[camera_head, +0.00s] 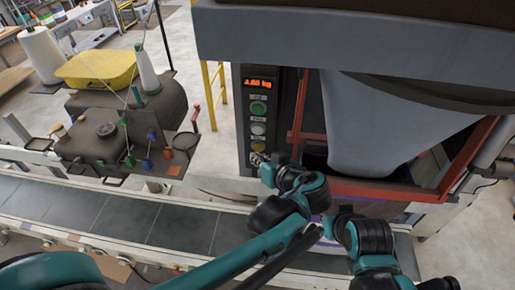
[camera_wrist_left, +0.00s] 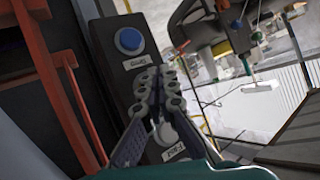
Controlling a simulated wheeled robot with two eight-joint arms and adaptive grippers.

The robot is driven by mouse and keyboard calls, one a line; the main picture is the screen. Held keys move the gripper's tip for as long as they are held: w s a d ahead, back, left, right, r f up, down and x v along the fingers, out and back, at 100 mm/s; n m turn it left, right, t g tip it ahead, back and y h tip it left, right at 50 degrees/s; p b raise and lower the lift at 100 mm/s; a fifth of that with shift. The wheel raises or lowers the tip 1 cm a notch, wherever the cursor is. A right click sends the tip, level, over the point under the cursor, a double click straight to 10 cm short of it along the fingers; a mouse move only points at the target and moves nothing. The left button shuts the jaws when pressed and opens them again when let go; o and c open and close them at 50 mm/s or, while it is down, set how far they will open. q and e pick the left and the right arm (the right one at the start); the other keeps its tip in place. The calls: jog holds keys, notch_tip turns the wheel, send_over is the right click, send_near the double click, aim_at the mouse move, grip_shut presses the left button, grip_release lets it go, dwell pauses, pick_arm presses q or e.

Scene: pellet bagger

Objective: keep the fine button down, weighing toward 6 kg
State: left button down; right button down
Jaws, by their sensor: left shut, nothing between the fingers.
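The control panel (camera_head: 246,125) stands upright at the machine's left side in the head view. Its orange display (camera_head: 258,84) reads in kg, with digits too small to read surely. Below it are a green button (camera_head: 258,107), a pale button (camera_head: 258,129) and a yellow button (camera_head: 257,146). My left gripper (camera_head: 256,160) is shut and empty, its tip at the panel's lower part. In the left wrist view the shut fingers (camera_wrist_left: 160,84) cover the panel's middle, so the button under them and any contact are hidden. A blue button (camera_wrist_left: 130,40) shows beyond them.
A grey bag or chute (camera_head: 385,120) hangs inside a red frame (camera_head: 370,189) right of the panel. A conveyor (camera_head: 120,217) runs below. A dark machine with levers (camera_head: 105,135) and a yellow tray (camera_head: 97,68) stands left. Floor between is clear.

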pick_arm(q)
jog(key=shift+w, duration=0.1)
dwell(0.5)
jog(key=shift+w, duration=0.35)
jog(key=shift+w+d, duration=0.1)
jog(key=shift+w, duration=0.35)
dwell(6.6)
